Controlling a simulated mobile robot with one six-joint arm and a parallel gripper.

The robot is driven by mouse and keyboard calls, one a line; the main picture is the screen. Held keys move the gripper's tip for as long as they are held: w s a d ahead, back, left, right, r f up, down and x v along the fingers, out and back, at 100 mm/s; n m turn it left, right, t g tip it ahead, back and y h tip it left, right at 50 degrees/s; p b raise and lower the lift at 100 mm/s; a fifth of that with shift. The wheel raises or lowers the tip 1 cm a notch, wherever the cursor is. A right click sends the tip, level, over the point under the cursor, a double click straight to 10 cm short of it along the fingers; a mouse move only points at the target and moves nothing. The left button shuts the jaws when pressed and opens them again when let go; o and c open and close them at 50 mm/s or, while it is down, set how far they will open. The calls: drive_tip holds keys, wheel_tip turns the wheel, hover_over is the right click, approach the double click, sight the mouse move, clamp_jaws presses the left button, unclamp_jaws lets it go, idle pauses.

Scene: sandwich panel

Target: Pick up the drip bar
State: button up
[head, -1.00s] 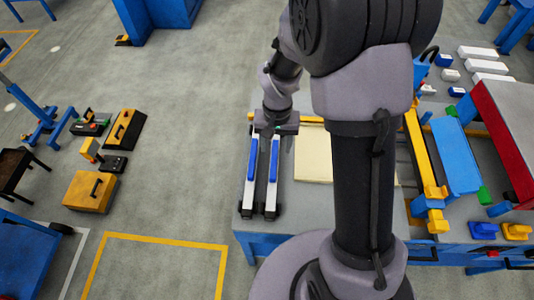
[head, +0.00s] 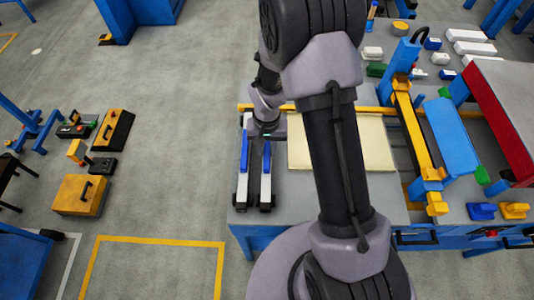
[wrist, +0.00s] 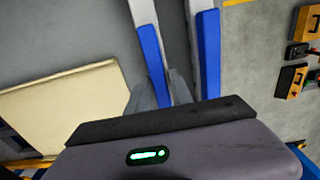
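Two white bars with blue strips and dark ends lie side by side on the table's left part. I take the drip bar (head: 266,183) to be the right one in the head view; nothing marks it by name. The left bar (head: 242,165) is parallel to it. My gripper (head: 266,143) points down over the right bar's far part, and my wrist hides that part. In the wrist view, my grey fingers (wrist: 160,93) stand apart on either side of the blue strip of the nearer bar (wrist: 152,55). The dark gripper housing hides their tips; contact cannot be seen.
A cream panel (head: 375,145) lies on the table right of the bars, partly behind my arm. A yellow rail (head: 415,130) and a blue block (head: 455,132) stand further right. Open floor lies left of the table, with yellow cases (head: 82,194) further off.

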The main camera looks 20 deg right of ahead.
clamp_jaws()
drive_tip(key=shift+r, duration=0.1)
